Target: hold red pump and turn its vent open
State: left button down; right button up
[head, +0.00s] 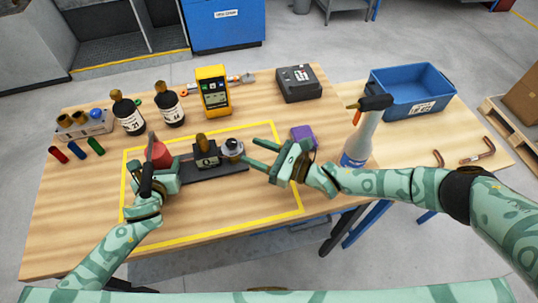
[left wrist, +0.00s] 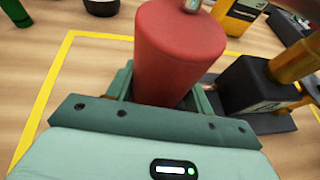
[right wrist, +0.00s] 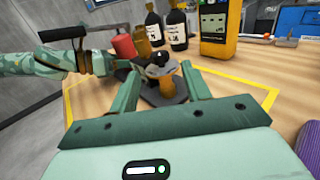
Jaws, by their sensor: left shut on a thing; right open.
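The red pump (head: 160,155) is a tapered red cylinder at the left end of a dark base plate (head: 215,172) on the table. My left gripper (head: 158,168) is shut around it; in the left wrist view the red body (left wrist: 180,50) sits between the fingers. Beside it on the plate stand a black block with a brass top (head: 206,148) and a round silver part with a dark knob (head: 232,147). I cannot tell which is the vent. My right gripper (head: 251,150) is open and empty, right of the silver part, its fingers pointing towards it.
A yellow tape outline (head: 260,219) surrounds the work area. Behind are two dark bottles (head: 168,104), a yellow meter (head: 212,92) and a grey box (head: 298,84). A purple block (head: 302,136), a spray bottle (head: 360,135) and a blue bin (head: 412,90) are at right. The front is clear.

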jog(key=v, duration=0.4)
jog(key=shift+s, duration=0.1)
